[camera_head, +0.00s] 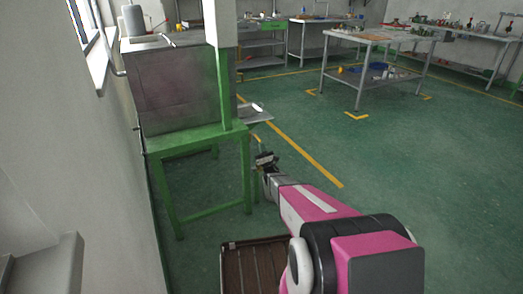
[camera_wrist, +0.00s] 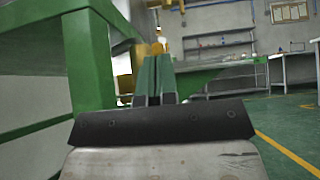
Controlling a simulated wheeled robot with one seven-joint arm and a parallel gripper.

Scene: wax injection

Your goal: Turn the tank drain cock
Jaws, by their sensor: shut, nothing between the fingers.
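The tank (camera_head: 180,90) is a dull grey metal box on a green stand (camera_head: 198,140) at the left. A small yellow piece (camera_head: 256,138), perhaps the drain cock's handle, shows beside the tank's right front corner. My gripper (camera_head: 264,160) is just below it and right of the stand's front leg. In the wrist view, my gripper (camera_wrist: 155,75) is shut with its fingers together and nothing between them. A blurred yellow piece (camera_wrist: 158,46) shows just beyond the fingertips; I cannot tell whether they touch it. The cock's body is not clear.
The stand's green leg (camera_wrist: 88,65) is close on the left of my gripper in the wrist view. A metal shelf plate (camera_head: 254,113) sticks out beside the tank. A brown slatted crate (camera_head: 252,265) is on the floor below my arm. Open green floor (camera_head: 390,190) lies to the right.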

